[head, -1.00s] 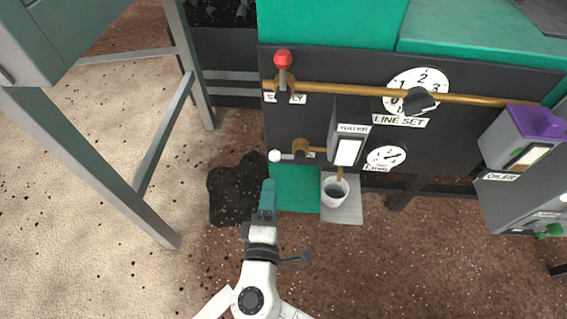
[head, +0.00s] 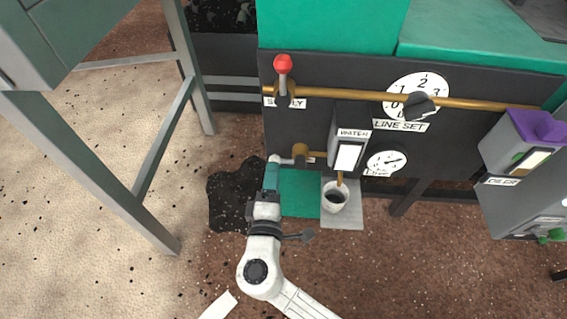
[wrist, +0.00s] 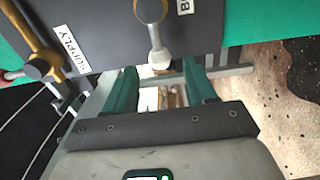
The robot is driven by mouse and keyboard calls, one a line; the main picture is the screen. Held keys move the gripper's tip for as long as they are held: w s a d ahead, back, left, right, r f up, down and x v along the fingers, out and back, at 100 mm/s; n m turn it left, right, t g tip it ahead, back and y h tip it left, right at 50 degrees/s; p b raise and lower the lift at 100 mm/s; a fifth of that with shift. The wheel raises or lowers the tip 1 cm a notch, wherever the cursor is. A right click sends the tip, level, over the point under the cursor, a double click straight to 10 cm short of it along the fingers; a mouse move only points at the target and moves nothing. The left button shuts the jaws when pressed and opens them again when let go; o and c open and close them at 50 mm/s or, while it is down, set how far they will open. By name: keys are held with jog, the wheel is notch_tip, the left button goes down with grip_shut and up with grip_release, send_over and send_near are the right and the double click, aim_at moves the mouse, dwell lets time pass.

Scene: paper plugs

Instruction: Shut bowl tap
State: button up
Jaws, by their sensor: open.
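The bowl tap (head: 300,153) is a brass valve low on the dark panel, with a grey lever pointing left to a white knob (head: 275,159). In the wrist view the tap's brass body (wrist: 150,10) is at the top, and its lever hangs down to the white knob (wrist: 159,58). My gripper (head: 272,167) has teal fingers and is open. In the wrist view its two fingertips (wrist: 160,70) lie either side of the knob's end, with nothing clasped. In the head view the fingers partly overlap the knob; contact cannot be told.
A white cup (head: 334,205) with dark content stands under the water unit (head: 347,148) on a grey plate. The red-knobbed supply lever (head: 283,75) stands upright above. The line set dial (head: 417,97) and purple-topped oiler (head: 525,150) are to the right. A grey frame (head: 160,150) stands left.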

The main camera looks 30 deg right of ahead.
aim_at(285, 161)
jog(key=shift+w+d, duration=0.1)
jog(key=b+x, duration=0.1)
jog(key=x, duration=0.2)
jog(key=shift+w+d, duration=0.2)
jog(key=shift+w, duration=0.1)
dwell(0.5)
jog(key=c, duration=0.7)
jog(key=shift+c, duration=0.2)
